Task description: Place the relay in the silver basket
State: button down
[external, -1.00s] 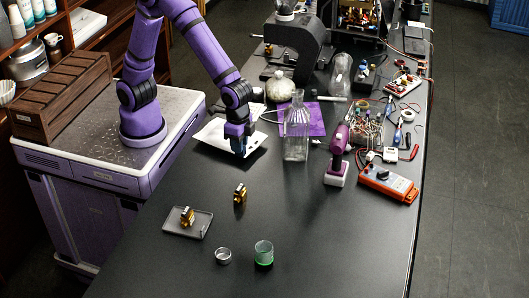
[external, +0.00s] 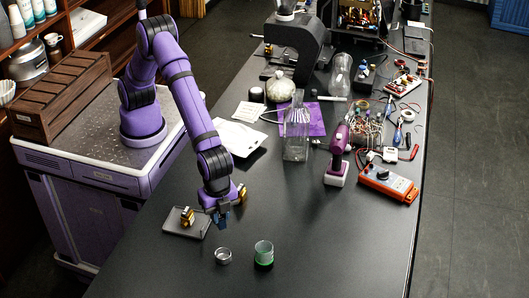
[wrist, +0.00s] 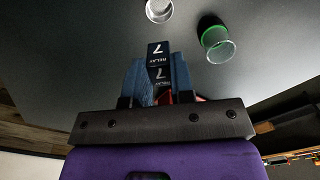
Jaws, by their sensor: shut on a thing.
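My gripper (external: 222,222) is shut on the relay, a small black block marked "RELAY 7" in white. In the wrist view the relay (wrist: 158,55) sits between the blue fingers of my gripper (wrist: 158,80). In the external view the relay is hard to make out at the fingertips. The silver basket (external: 223,257) is a small round silver cup on the black table, in front of my gripper and apart from it. Its rounded edge also shows at the top of the wrist view (wrist: 158,10), beyond the relay.
A clear glass with green at its base (external: 264,254) stands right of the basket. A grey tray (external: 171,226) with a gold-and-black part (external: 187,216) lies to the left. Another gold-and-black part (external: 242,193) is close beside my gripper. The front right of the table (external: 340,245) is clear.

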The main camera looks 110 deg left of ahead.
jog(key=shift+f, duration=5.45)
jog(key=c, duration=0.9)
grip_release()
jog(key=shift+r, duration=3.5)
